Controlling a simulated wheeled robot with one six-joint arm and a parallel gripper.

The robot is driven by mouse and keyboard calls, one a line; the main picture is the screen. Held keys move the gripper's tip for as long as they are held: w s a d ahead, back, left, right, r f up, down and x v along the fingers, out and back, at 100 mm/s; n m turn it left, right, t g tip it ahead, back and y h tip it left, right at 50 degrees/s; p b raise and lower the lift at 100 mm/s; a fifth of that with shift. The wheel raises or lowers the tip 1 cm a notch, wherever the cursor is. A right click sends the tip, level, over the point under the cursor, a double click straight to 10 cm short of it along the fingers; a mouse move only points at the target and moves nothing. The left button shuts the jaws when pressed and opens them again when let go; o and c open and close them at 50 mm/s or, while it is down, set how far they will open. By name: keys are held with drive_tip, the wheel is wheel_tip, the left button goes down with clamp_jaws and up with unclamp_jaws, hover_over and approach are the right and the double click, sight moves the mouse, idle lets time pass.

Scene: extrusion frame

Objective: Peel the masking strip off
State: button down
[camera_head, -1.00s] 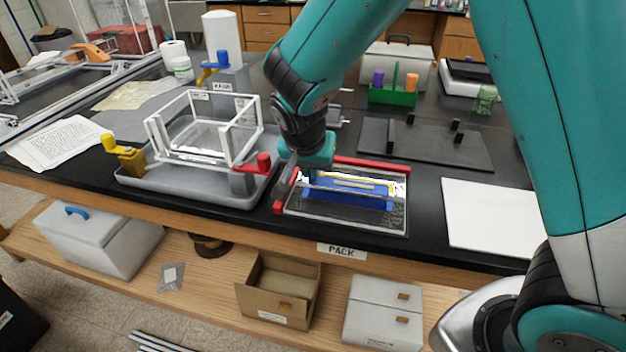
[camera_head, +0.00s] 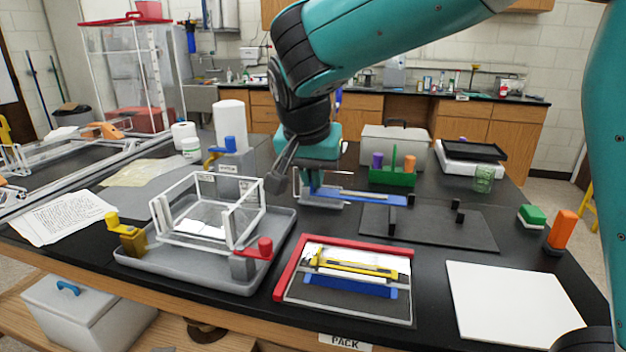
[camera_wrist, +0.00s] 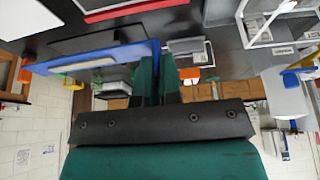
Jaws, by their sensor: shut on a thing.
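My gripper (camera_head: 312,188) is raised above the bench, shut on one end of a blue masking strip (camera_head: 365,197). The strip sticks out to the right, roughly level, clear of the panel below. In the wrist view the strip (camera_wrist: 95,58) runs left from between my fingers (camera_wrist: 158,78). The panel (camera_head: 345,305) lies on the black bench inside a red L-shaped stop (camera_head: 290,270). A yellow bar (camera_head: 355,267) and a second blue piece (camera_head: 350,286) lie on it. The gripped end is mostly hidden by the fingers.
A grey tray (camera_head: 180,279) with a white open frame and coloured clamps stands left. A dark plate with posts (camera_head: 470,236) lies behind the panel, a green caddy (camera_head: 392,176) further back. A white board (camera_head: 510,300) lies right. Bare bench shows between them.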

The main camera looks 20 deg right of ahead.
drive_tip(key=shift+r+p, duration=0.9)
drive_tip(key=shift+r, duration=0.2)
idle(0.6)
wheel_tip(320, 180, up, 8)
drive_tip(key=p, duration=0.7)
drive_tip(key=shift+f, duration=0.15)
